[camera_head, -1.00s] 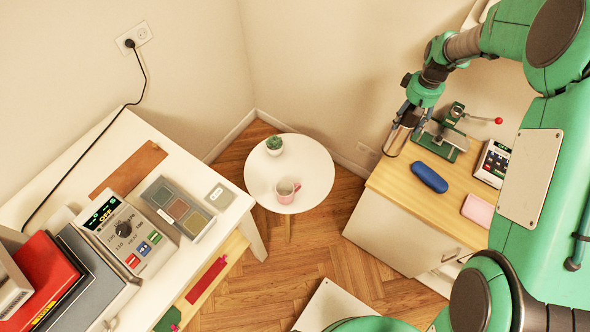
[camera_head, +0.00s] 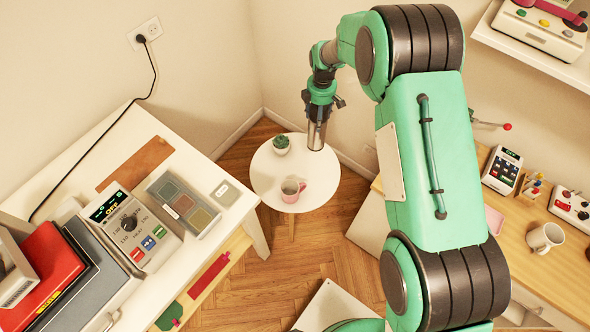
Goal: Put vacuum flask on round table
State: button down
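The round white table (camera_head: 268,172) stands in the corner between the walls. My gripper (camera_head: 320,103) is at the table's upper right in the picture, pointing down. A shiny metallic cylinder, which looks like the vacuum flask (camera_head: 317,134), hangs upright between its fingers. The fingers seem closed around the flask's upper part. The flask's lower end overlaps the table's right back edge in the picture; it appears to be above the tabletop, but I cannot tell the exact gap.
The table's left and middle are bare. A white desk (camera_head: 196,150) stands left; a wooden-topped cabinet (camera_head: 515,235) stands right.

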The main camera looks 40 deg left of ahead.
aim_at(313, 134)
jog(key=shift+s+a+f+n, duration=0.15)
jog(key=shift+s+a+n, duration=0.25)
jog(key=shift+a, duration=0.3)
jog(key=shift+f, duration=0.15)
jog(key=shift+f, duration=3)
jog(key=shift+f+b, duration=0.3)
jog(key=shift+f, duration=1.7)
jog(key=c, duration=0.6)
grip_release()
